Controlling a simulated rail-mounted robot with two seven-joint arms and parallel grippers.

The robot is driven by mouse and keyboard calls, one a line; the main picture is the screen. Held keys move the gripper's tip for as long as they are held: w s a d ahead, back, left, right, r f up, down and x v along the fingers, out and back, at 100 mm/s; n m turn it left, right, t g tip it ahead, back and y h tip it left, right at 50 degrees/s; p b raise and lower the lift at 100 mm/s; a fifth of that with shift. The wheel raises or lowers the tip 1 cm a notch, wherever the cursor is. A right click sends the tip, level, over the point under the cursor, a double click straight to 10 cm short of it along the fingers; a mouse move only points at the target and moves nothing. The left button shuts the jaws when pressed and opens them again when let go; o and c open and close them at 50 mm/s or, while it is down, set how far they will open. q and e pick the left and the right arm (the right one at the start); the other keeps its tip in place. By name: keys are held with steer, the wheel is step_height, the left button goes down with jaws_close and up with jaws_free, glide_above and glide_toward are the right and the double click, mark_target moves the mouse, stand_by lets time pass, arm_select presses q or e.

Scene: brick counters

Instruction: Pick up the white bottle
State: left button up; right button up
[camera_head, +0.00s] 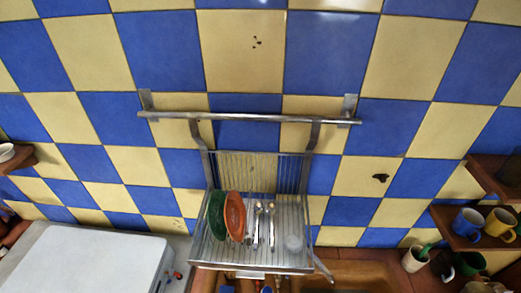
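No white bottle can be made out in the head view. Neither of my grippers is in view, and no arm shows.
A metal dish rack (212,255) hangs from a wall rail (250,118), holding a green plate (216,215), an orange plate (235,216) and cutlery. A white-topped unit (85,262) is at lower left. Blue (467,222) and yellow (500,224) mugs stand on a right shelf.

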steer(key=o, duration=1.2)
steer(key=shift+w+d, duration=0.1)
